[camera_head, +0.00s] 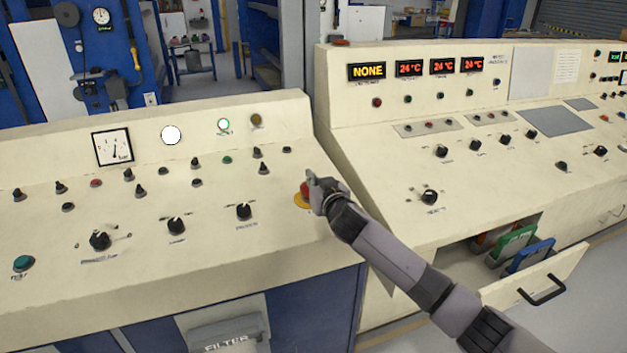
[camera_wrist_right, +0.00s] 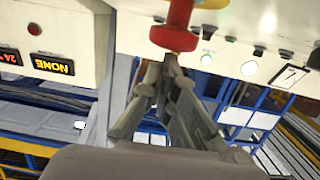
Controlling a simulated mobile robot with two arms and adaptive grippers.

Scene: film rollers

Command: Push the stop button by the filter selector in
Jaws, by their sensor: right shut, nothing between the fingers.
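The stop button is a red mushroom button (camera_head: 304,190) on a yellow base (camera_head: 301,201), at the right end of the left console's sloped panel. My right gripper (camera_head: 313,180) is shut and empty, its fingertips right at the button and partly covering it. In the right wrist view, the red button (camera_wrist_right: 174,39) stands at the tips of the shut fingers (camera_wrist_right: 170,62); whether they touch cannot be told. A black selector knob (camera_head: 244,211) sits left of the button; its label is too small to read. My left gripper is not in view.
The left console (camera_head: 60,235) carries several small switches, a pressure gauge (camera_head: 113,147) and a teal button (camera_head: 23,263). A panel marked FILTER (camera_head: 228,333) is below. The right console has an open drawer (camera_head: 530,283) with green and blue items.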

